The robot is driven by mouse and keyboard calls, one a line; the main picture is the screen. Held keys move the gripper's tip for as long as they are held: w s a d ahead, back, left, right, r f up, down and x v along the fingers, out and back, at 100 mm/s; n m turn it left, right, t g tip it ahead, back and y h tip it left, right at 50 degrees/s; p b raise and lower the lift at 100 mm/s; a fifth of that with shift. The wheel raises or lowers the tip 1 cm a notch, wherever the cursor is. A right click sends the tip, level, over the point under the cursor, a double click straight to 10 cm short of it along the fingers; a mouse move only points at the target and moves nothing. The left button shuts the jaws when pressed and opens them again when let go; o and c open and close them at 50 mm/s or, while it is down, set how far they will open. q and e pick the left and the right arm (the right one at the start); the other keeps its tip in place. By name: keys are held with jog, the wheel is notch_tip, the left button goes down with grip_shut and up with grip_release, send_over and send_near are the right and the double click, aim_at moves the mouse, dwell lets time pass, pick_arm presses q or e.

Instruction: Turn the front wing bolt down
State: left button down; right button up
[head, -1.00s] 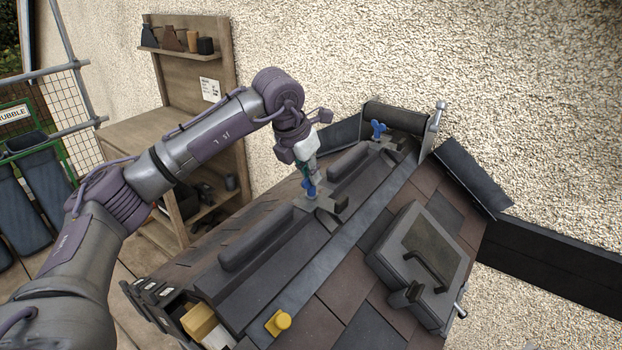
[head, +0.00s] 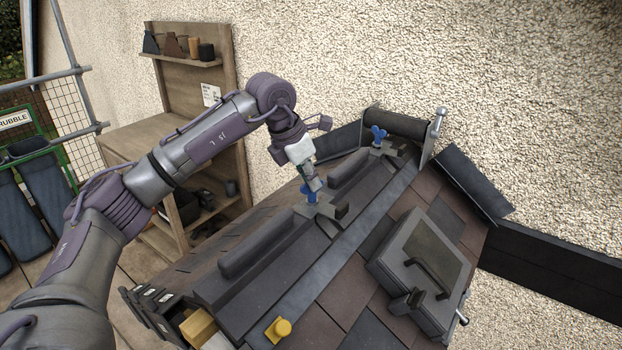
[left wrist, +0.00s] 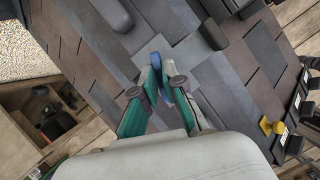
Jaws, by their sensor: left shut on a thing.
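The front wing bolt (head: 309,196) is blue and stands on the nearer clamp of the dark ridge in the head view. My left gripper (head: 311,184) comes down on it from above, and its fingers are shut on the bolt's wings. In the left wrist view the blue wing (left wrist: 156,60) shows between the green-sided fingertips (left wrist: 160,70). The fingers hide part of the bolt, and its thread is not visible. A second blue wing bolt (head: 378,134) stands upright farther back on the ridge, apart from the gripper. My right gripper is not in view.
A dark grey case with a handle (head: 418,260) lies on the tiled slope to the right. A yellow knob (head: 278,329) sits at the near edge. A wooden shelf unit (head: 190,90) stands behind my left arm. The rough wall closes off the back.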

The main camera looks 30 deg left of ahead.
pick_arm(q)
jog(key=c, duration=1.3)
grip_release()
jog(key=shift+r, duration=0.4)
jog(key=shift+o, duration=0.2)
jog(key=shift+f, duration=0.15)
jog(key=v, duration=1.2)
jog(key=shift+s+a, duration=0.1)
jog(key=shift+a, duration=0.05)
